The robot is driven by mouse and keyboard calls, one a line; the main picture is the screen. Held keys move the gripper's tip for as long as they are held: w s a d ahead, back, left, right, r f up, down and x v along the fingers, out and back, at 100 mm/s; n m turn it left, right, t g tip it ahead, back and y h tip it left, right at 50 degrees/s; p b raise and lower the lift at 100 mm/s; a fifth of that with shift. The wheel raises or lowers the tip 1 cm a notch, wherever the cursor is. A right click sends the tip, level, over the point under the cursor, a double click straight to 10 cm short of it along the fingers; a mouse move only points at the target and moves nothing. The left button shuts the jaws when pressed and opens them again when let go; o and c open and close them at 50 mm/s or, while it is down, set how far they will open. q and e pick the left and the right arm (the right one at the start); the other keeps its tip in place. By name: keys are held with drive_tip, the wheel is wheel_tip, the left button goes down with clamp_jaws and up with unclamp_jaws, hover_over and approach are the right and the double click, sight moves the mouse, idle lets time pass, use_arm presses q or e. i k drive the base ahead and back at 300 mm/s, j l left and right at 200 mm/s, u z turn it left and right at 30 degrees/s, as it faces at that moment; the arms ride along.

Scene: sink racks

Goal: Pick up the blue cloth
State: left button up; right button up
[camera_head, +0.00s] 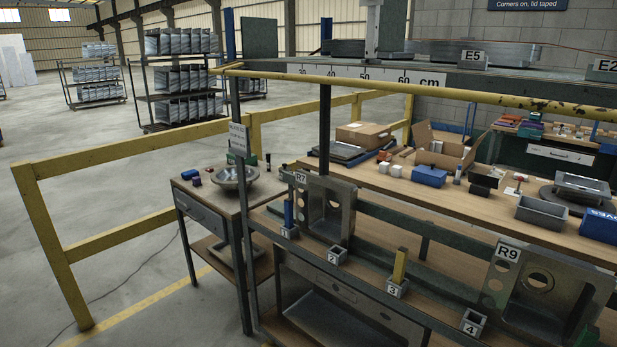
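I cannot make out a blue cloth for certain. A small blue item (190,174) lies on the small side table (212,200) at centre left, too small to tell what it is. A blue block-like thing (427,175) lies on the long wooden workbench (470,203). A blue upright piece (288,213) stands in the holder marked 1. A blue box with lettering (600,226) is at the right edge. Neither of my grippers is in view.
A rack rail in front carries holders 2 (337,256), 3 (396,288) and 4 (473,323), with metal sinks R7 (331,215) and R9 (540,285). A yellow railing (110,238) bounds open floor at left.

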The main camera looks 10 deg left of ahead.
sight(193, 172)
drive_tip(key=i+j, duration=0.25)
drive_tip(key=j, duration=0.15)
drive_tip(key=i+j+z, duration=0.1)
drive_tip(key=i+j, duration=0.45)
drive_tip(key=j, duration=0.25)
drive_tip(key=i+j+z, duration=0.1)
drive_tip(key=i+j, duration=0.15)
drive_tip(key=j, duration=0.15)
drive_tip(key=i+j, duration=0.25)
drive_tip(key=j, duration=0.2)
